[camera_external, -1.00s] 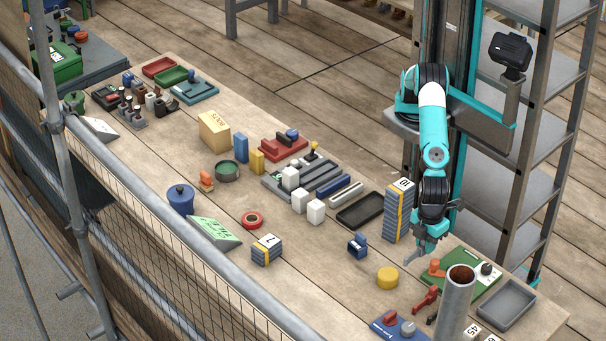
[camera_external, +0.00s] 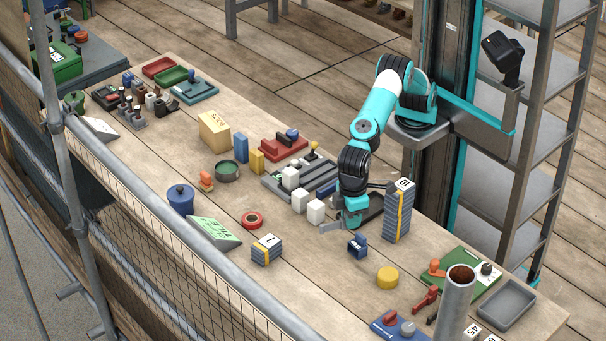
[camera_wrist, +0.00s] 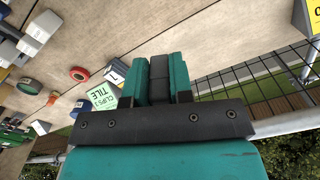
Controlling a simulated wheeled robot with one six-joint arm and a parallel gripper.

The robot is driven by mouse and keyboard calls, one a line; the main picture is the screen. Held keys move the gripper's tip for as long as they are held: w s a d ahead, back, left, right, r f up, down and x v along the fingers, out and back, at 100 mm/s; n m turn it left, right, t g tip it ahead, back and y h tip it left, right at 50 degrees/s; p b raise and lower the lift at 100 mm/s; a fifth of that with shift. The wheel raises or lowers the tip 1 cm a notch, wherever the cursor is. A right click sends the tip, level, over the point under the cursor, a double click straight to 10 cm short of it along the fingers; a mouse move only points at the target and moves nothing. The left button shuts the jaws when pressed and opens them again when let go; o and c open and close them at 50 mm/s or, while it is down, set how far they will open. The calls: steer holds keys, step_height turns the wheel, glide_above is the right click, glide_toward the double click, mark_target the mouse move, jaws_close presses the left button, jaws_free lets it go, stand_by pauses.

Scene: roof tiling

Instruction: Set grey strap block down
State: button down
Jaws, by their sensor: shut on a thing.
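My gripper (camera_external: 340,224) is over the middle of the bench in the external view, low in front of the black tray and right of the white blocks. In the wrist view, the teal fingers (camera_wrist: 160,62) are shut on a dark grey block (camera_wrist: 159,75), seen end-on between them. In the external view a small grey piece (camera_external: 328,228) shows at the fingertips. Whether it touches the bench is hard to tell. A grey stack with a yellow strap, marked 1 (camera_external: 267,251), stands to the lower left. A taller strapped stack marked 10 (camera_external: 398,214) stands to the right.
A small blue block (camera_external: 357,246) and a yellow cylinder (camera_external: 387,278) are near my gripper. White blocks (camera_external: 315,211) stand just left of it. A red ring (camera_external: 252,220) lies farther left. Bare bench lies between the ring and my gripper.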

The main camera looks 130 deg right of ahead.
steer(key=w+d+m+b, duration=0.1)
steer(key=w+d+m, duration=0.15)
steer(key=d, duration=0.75)
steer(key=w+d+m+b, duration=0.1)
steer(key=w+d+m, duration=0.15)
steer(key=d, duration=0.75)
steer(key=m, duration=0.4)
glide_above(243, 210)
step_height(243, 210, down, 15)
steer(key=shift+a+r+b, duration=0.1)
steer(key=shift+b, duration=0.25)
steer(key=shift+f, duration=2.5)
steer(key=shift+f, duration=0.1)
steer(key=c, duration=1)
jaws_free()
